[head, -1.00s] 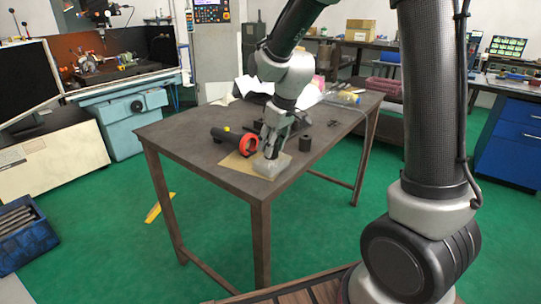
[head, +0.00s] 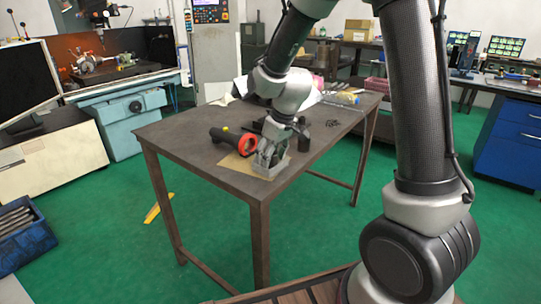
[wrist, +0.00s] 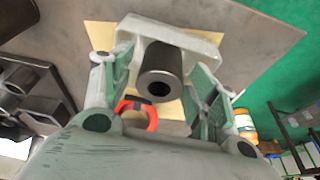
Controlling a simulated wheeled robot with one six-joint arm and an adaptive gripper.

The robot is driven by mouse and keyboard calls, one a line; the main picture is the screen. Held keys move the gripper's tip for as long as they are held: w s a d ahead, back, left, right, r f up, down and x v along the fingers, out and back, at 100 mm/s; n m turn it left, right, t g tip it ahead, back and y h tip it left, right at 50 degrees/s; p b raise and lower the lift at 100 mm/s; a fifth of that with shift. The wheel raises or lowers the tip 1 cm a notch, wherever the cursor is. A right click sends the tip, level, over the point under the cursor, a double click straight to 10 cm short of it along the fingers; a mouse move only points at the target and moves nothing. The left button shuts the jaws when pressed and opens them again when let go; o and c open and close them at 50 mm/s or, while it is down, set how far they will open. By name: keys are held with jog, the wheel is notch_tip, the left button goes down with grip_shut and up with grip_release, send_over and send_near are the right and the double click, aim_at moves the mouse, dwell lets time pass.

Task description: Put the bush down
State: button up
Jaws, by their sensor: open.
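The bush (wrist: 160,72) is a dark grey cylinder with a round bore. In the wrist view it stands between the two fingers of my gripper (wrist: 160,84), with a visible gap on each side. It is over the pale grey tray (wrist: 203,44); its lower end is hidden, so how it rests there is not clear. In the head view the tray (head: 273,173) is at the table's near corner on a tan sheet. My gripper (head: 267,156) is open and low over it, and hides the bush there.
A black tool with a red ring (head: 230,141) lies left of the tray. A dark cylindrical part (head: 304,142) stands behind my gripper to the right. Dark blocks (wrist: 42,108) show at the wrist view's left. The table's left part (head: 185,130) is clear.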

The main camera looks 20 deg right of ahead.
jog(key=v, duration=1.2)
jog(key=s+d+r+m, duration=0.2)
jog(key=s+d, duration=0.2)
jog(key=s, duration=0.4)
jog(key=s+d+r+m+t+h, duration=0.1)
jog(key=s+d+m, duration=0.1)
jog(key=s+d, duration=0.2)
jog(key=s+d+r+m, duration=0.2)
jog(key=s+d, duration=0.3)
jog(key=s, duration=0.6)
jog(key=shift+s+r+m+h, duration=0.3)
jog(key=shift+s+h, duration=0.05)
jog(key=shift+h, duration=0.05)
